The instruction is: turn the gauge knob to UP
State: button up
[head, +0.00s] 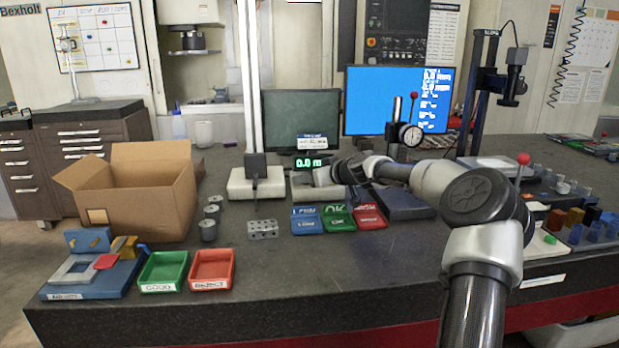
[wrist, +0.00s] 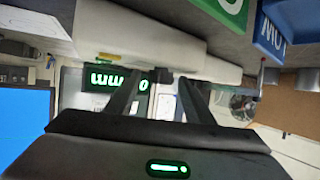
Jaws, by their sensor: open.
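The gauge's green digital readout (head: 309,162) shows "0.0" beside my gripper, under a small white label. It also shows upside down in the wrist view (wrist: 118,82), next to the fingers. My gripper (head: 325,176) is at the readout, over a pale block. In the wrist view my gripper (wrist: 160,82) has its two dark fingers spread apart. A small dark piece (wrist: 161,75) shows between the fingertips, with a pale panel behind; I cannot tell whether it is the knob. No UP mark is readable, and contact cannot be told.
Blue, green and red trays (head: 308,222) stand in front of my gripper. A white column (head: 250,80) on a pale base rises to its left, with a drilled metal block (head: 262,229) in front. A dial gauge (head: 411,134) stands to the right.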

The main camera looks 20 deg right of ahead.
jog(key=c, duration=1)
jog(key=shift+c, duration=0.2)
